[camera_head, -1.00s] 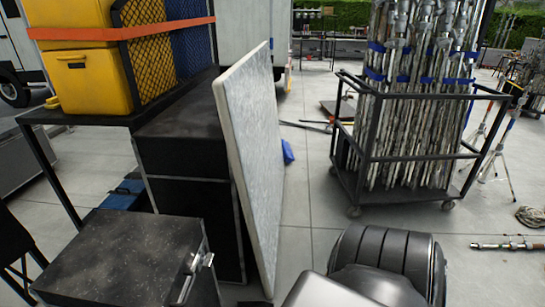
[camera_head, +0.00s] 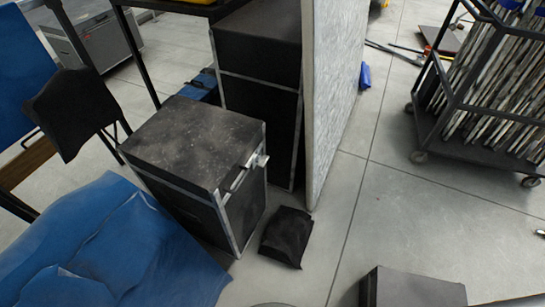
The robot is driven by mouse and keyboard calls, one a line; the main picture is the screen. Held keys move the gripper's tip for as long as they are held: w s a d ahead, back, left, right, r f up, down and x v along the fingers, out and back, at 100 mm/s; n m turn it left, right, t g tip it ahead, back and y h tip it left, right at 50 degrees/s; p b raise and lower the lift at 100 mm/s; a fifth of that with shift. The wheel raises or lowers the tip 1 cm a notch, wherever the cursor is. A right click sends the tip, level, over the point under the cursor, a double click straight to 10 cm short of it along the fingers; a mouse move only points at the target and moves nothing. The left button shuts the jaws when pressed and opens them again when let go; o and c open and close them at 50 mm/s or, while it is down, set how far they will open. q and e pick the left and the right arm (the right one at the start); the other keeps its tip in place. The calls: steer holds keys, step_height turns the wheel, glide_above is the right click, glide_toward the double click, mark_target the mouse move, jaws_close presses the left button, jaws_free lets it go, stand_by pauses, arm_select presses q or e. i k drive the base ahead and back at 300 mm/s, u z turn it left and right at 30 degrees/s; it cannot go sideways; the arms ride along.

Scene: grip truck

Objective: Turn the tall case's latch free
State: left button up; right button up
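A black case (camera_head: 195,140) with metal edges and a scuffed top stands on the floor left of centre. A silver latch (camera_head: 243,172) shows at the upper edge of its right side; I cannot tell how the latch is turned. A taller black case (camera_head: 258,85) with metal trim stands just behind it, and no latch shows on its visible side. Neither of my grippers is in view.
A pale upright panel (camera_head: 335,90) stands right of the taller case. A black bag (camera_head: 287,237) lies on the floor beside the nearer case. Blue cloth (camera_head: 120,245) fills the lower left. A pole cart (camera_head: 480,155) stands right. A dark box (camera_head: 410,290) is at the bottom. Floor between is clear.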

mark_target(261, 161)
steer(key=z, duration=1.45)
steer(key=k, duration=0.7)
steer(key=z, duration=0.1)
